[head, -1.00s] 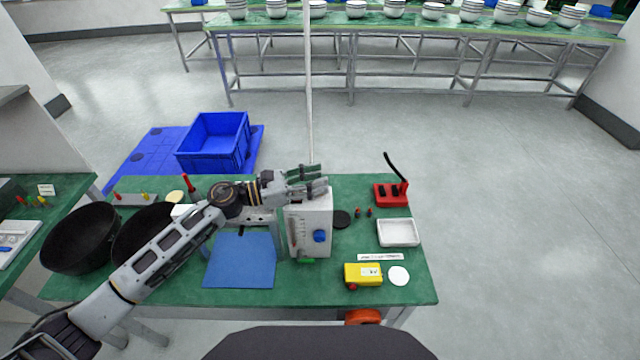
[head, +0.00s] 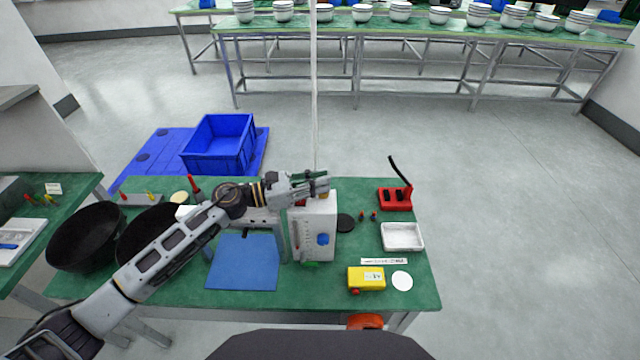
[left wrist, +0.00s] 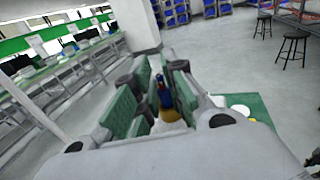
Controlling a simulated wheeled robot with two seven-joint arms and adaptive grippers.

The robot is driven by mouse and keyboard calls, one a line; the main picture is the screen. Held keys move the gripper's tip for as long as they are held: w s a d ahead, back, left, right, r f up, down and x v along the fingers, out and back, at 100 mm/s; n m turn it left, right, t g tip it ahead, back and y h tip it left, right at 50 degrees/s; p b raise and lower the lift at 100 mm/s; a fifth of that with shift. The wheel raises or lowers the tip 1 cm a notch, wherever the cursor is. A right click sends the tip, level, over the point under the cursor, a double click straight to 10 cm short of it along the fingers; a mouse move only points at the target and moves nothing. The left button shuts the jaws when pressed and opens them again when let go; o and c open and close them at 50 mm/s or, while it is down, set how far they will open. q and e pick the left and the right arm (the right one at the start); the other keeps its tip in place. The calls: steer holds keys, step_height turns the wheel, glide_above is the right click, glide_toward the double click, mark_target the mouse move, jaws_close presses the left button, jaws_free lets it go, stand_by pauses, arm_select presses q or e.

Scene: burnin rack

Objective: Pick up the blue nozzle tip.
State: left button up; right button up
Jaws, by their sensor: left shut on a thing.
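My left gripper (head: 312,184) is above the top of the white machine box (head: 318,225) in the head view. Its fingers are shut on the blue nozzle tip (left wrist: 161,84), which shows as a small, dark blue upright piece between the green pads in the left wrist view. A yellow-orange part (left wrist: 171,115) shows just below it. In the head view the fingers hide the tip. My right gripper is not in view.
The green table (head: 400,290) holds a blue mat (head: 242,262), a yellow box (head: 366,278), a white tray (head: 402,237) and a red holder with a black rod (head: 395,199). Black bowls (head: 85,237) stand at the left. A blue crate (head: 218,145) is behind.

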arm_select(q)
step_height(320, 180, up, 10)
steer(key=shift+f+b, duration=0.15)
steer(key=shift+b, duration=0.3)
stand_by(0.7)
